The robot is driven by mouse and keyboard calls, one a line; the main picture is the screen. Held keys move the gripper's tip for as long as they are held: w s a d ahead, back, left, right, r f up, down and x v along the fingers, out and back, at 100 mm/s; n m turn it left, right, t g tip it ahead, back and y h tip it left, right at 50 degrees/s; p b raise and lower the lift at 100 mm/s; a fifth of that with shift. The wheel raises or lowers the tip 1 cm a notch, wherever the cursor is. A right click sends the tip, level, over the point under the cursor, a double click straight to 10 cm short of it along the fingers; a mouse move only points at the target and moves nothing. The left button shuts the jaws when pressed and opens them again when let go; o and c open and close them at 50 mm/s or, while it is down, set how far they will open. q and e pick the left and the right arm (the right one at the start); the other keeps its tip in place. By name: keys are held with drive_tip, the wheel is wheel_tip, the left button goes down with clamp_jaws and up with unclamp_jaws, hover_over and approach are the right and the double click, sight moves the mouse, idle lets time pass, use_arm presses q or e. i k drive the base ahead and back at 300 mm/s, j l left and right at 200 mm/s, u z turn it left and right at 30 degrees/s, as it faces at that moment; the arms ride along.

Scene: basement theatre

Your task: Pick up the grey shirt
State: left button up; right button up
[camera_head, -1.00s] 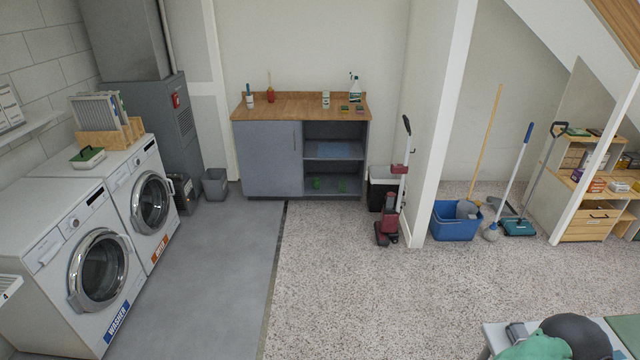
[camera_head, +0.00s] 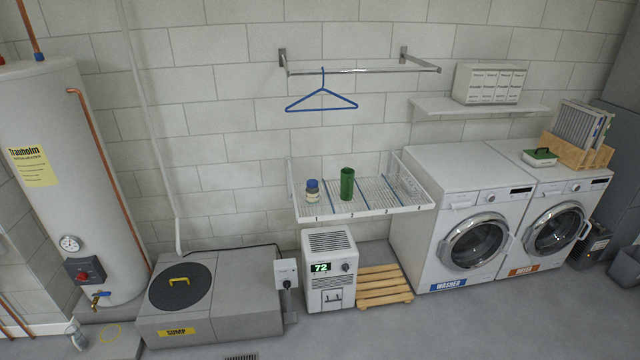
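No grey shirt shows in the head view now. A blue hanger (camera_head: 321,103) hangs empty from a metal wall rail (camera_head: 362,70). A white wire rack (camera_head: 362,211) below it holds a small jar with a blue lid (camera_head: 312,190) and a green cylinder (camera_head: 347,184), and no shirt is on it. The washer (camera_head: 462,222) and the dryer (camera_head: 560,215) stand to the right with their round doors shut. Neither of my grippers is in view.
A sump box (camera_head: 212,310), a tall tank (camera_head: 75,180) and a dehumidifier (camera_head: 330,268) line the wall. A wooden pallet (camera_head: 383,286) lies beside the dehumidifier. A shelf (camera_head: 480,108) holds a white box unit. The grey floor (camera_head: 470,325) in front is clear.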

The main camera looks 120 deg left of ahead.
sight(410, 188)
drive_tip(key=u, duration=3.25)
drive_tip(key=i+u, duration=0.1)
drive_tip(key=u, duration=0.45)
drive_tip(key=i+l+u, duration=0.3)
drive_tip(key=l, duration=0.3)
drive_tip(key=i+l+u, duration=0.15)
drive_tip(key=i+l, duration=0.15)
drive_tip(key=i+l+u, duration=0.1)
drive_tip(key=l, duration=0.3)
drive_tip(key=i+l+u, duration=0.3)
drive_tip(key=l, duration=0.45)
drive_tip(key=i, duration=0.05)
